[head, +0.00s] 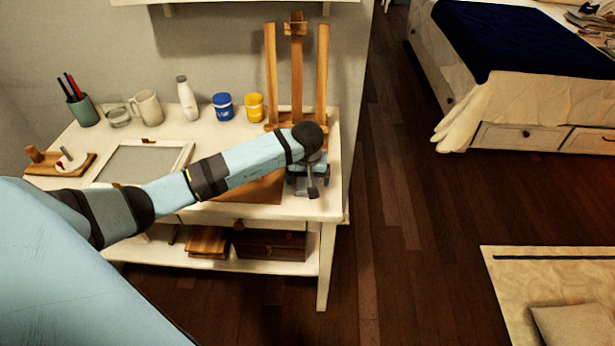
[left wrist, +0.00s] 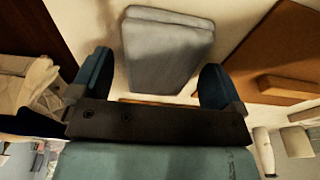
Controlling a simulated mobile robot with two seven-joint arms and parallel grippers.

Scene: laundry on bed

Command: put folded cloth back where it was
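A grey folded cloth (left wrist: 165,52) lies flat on the white table, near its edge, in the left wrist view. My left gripper (head: 308,190) points down over the right end of the table in the head view and largely hides that spot. In the left wrist view the fingers of my left gripper (left wrist: 155,82) are wide apart, with the cloth just ahead and between them. I see no grip on the cloth. My right gripper is in neither view.
A bed (head: 530,85) stands at the far right. The dark floor (head: 400,220) between is clear.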

